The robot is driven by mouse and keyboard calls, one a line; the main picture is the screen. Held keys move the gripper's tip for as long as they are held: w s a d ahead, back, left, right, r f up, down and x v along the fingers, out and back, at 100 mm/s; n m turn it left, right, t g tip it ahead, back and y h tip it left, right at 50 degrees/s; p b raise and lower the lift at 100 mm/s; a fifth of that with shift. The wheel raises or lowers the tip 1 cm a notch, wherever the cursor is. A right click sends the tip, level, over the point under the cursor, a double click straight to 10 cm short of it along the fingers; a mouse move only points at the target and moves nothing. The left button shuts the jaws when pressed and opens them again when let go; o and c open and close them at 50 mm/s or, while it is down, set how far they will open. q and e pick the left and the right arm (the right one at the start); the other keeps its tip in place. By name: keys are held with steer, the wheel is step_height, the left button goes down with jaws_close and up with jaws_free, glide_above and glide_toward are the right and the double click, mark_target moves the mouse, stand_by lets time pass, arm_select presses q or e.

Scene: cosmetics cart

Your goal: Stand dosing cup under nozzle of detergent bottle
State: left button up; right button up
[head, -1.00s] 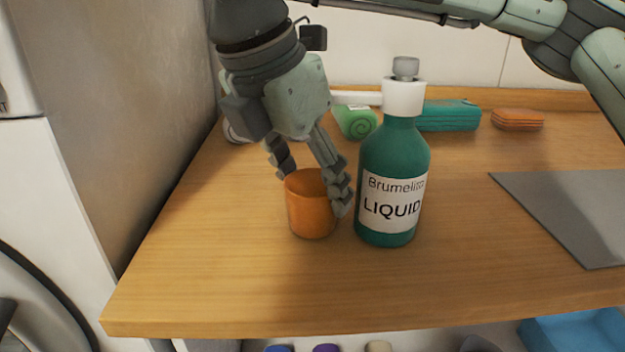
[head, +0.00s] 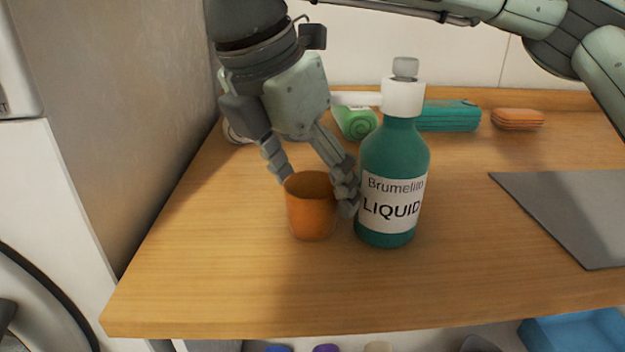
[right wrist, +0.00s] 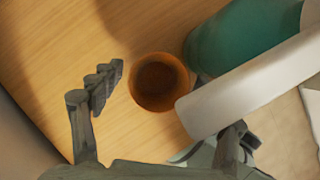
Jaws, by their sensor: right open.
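The orange dosing cup (head: 311,212) stands upright on the wooden counter, just left of the green detergent bottle (head: 391,170). The bottle's white nozzle (head: 356,98) points left from its white collar, above and behind the cup in the head view. My right gripper (head: 316,190) is open around the cup's back, one finger at its left rim and one between cup and bottle. In the right wrist view the cup (right wrist: 158,82) shows its open mouth, and the white nozzle (right wrist: 250,85) partly covers its right edge. The right finger is mostly hidden there under the nozzle. My left gripper is not in view.
A green rolled towel (head: 357,122), a teal pack (head: 449,116) and an orange stack (head: 517,119) lie along the back. A grey mat (head: 570,210) lies at right. The counter's front is clear. A grey wall (head: 120,120) bounds the left.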

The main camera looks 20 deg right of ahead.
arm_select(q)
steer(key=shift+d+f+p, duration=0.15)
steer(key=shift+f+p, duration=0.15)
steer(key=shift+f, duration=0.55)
arm_select(e)
steer(key=v, duration=1.1)
steer(key=shift+a+r, duration=0.2)
steer(key=shift+r, duration=0.15)
